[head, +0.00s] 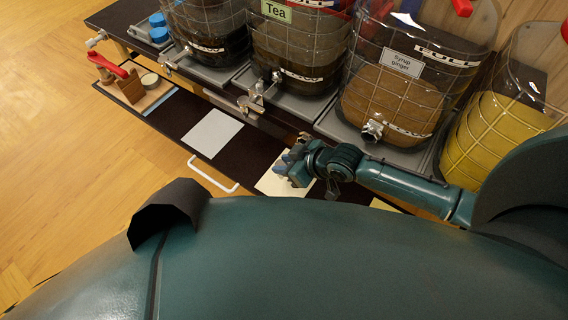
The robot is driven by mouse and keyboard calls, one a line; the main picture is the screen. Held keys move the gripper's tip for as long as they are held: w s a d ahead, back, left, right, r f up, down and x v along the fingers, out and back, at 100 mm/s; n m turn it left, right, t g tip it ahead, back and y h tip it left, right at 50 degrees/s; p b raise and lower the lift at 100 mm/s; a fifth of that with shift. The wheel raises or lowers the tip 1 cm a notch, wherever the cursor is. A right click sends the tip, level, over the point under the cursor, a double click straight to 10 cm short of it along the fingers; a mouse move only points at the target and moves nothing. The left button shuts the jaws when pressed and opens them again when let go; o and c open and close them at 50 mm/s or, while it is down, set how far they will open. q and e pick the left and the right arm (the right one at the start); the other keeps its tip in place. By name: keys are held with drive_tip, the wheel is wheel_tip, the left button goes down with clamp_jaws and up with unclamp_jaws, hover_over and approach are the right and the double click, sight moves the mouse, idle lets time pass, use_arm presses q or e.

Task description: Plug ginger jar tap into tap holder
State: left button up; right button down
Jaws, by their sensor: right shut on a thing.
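The ginger jar (388,98), labelled "Syrup ginger", stands on a grey base in the row of jars. A round metal fitting (372,131) sticks out low on its front, with no lever visible. My right gripper (290,163) is in front of and to the left of this fitting, apart from it, above a pale sheet. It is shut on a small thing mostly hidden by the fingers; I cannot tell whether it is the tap. I cannot single out the tap holder for certain. My left gripper is not in view.
The Tea jar (298,45) and another jar to its left have metal taps (256,97). A yellow jar (495,125) stands at right. A wooden board (150,98) with a red lever (106,65) lies at far left. A white sheet (212,133) lies on the dark counter.

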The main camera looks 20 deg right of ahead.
drive_tip(key=shift+w+d, duration=0.5)
drive_tip(key=shift+d, duration=0.1)
drive_tip(key=shift+w+d+r, duration=0.1)
idle(0.4)
drive_tip(key=c, duration=1.2)
unclamp_jaws()
drive_tip(key=shift+o, duration=0.9)
drive_tip(key=shift+o, duration=0.3)
drive_tip(key=shift+p+v, duration=2.2)
